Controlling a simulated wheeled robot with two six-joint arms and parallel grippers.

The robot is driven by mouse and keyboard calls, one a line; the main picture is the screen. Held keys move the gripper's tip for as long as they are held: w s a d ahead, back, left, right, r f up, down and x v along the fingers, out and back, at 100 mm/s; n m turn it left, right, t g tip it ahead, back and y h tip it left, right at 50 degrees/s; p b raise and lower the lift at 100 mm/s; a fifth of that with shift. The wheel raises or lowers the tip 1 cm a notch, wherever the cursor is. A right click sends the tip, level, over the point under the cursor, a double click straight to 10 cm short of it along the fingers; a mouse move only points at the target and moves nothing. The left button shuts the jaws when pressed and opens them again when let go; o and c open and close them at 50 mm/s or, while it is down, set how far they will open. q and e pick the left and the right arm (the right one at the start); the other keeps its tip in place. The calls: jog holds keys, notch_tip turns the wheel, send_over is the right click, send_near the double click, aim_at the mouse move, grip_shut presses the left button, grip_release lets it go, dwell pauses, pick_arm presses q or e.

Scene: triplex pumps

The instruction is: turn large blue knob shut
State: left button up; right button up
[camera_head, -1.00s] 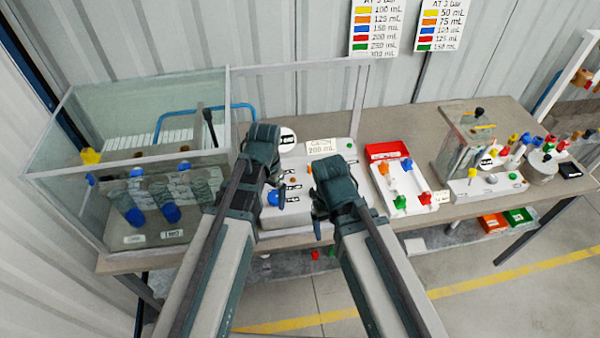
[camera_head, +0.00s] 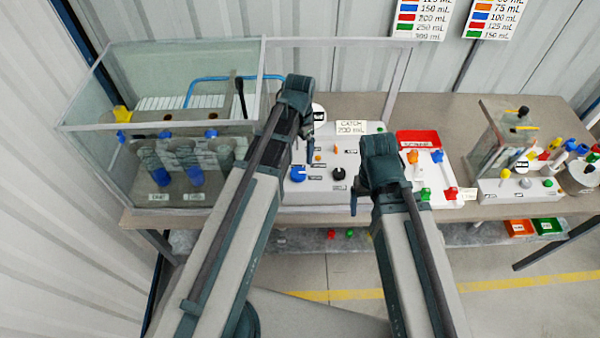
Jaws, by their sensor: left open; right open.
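A large blue knob (camera_head: 298,173) sits on the front left of the white control panel (camera_head: 335,198) on the table, in the head view. My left gripper (camera_head: 303,125) is open and hangs above and behind the knob in the picture, apart from it as far as I can tell. My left forearm passes just left of the knob. My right gripper (camera_head: 362,187) is open and empty, to the right of the knob, over the panel's right part. Its arm hides part of the panel's right edge.
A glass tank (camera_head: 90,165) with blue-bottomed cylinders stands at the left. A "CATCH 200 mL" sign (camera_head: 351,127) stands at the panel's back. A red tray (camera_head: 418,138) and a white tray of coloured knobs (camera_head: 450,196) lie to the right. A second glass tank (camera_head: 478,150) stands farther right.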

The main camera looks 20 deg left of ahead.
aim_at(300, 171)
pick_arm(q)
notch_tip(300, 171, down, 11)
jog(key=b, duration=0.9)
jog(key=shift+r, duration=0.2)
jog(key=c, duration=1.4)
